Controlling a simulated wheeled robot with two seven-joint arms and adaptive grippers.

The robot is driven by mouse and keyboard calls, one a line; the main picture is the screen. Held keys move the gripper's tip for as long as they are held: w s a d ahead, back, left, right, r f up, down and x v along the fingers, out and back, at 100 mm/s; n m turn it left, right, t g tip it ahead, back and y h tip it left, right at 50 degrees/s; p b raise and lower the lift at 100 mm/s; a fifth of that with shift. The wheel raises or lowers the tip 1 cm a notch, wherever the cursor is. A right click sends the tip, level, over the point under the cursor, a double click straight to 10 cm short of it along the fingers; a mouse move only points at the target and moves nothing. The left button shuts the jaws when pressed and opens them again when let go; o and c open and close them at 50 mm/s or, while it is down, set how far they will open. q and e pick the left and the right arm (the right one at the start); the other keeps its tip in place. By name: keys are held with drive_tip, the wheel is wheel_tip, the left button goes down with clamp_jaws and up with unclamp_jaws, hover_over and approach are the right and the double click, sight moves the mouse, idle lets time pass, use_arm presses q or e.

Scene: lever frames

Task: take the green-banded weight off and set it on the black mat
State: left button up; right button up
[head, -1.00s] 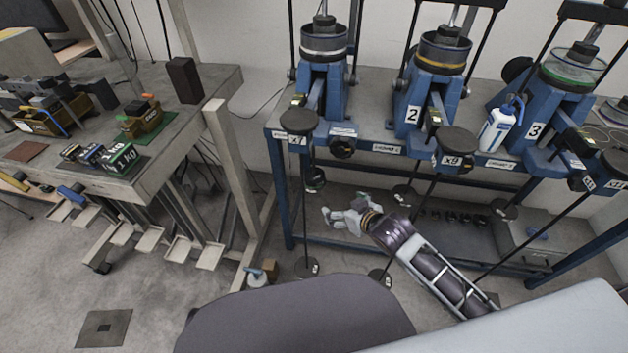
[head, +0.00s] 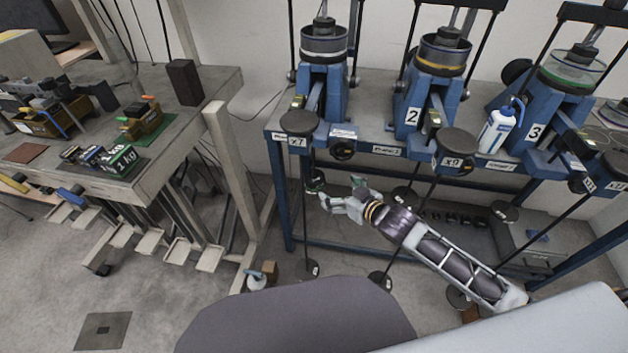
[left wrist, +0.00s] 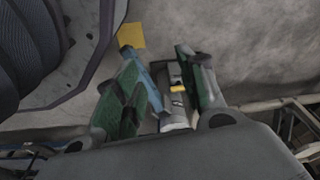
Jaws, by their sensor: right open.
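My right gripper (head: 337,193) is open and empty in the head view, low in front of the first blue frame. It is just below and right of a small dark weight (head: 315,181) on a hanging rod, and I cannot tell whether they touch. I cannot make out a green band on any hanging weight. A green band shows only around the clear dish (head: 573,70) on frame 3. No mat is clearly black; a dark square (head: 103,330) lies on the floor at lower left. My left gripper (left wrist: 158,55) shows only in the left wrist view, fingers apart.
Blue frames (head: 325,90) stand along the bench, with hanging rods and round weights (head: 380,281) below. A white bottle (head: 497,128) stands by frame 3. The left table holds green-labelled 1 kg blocks (head: 120,160) and a green mat (head: 152,132). Open floor lies at lower left.

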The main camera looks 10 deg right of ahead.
sight(324, 182)
drive_tip(key=shift+w, duration=0.1)
drive_tip(key=b+x, duration=0.1)
drive_tip(key=x, duration=0.7)
drive_tip(key=shift+w+a+f+b, duration=0.1)
drive_tip(key=shift+a+f+b, duration=0.05)
drive_tip(key=shift+b, duration=0.15)
use_arm(q)
drive_tip(key=r, duration=0.1)
drive_tip(key=d+r, duration=0.1)
drive_tip(key=r, duration=0.2)
drive_tip(key=shift+w+d, duration=0.3)
use_arm(e)
drive_tip(key=shift+w+f, duration=0.1)
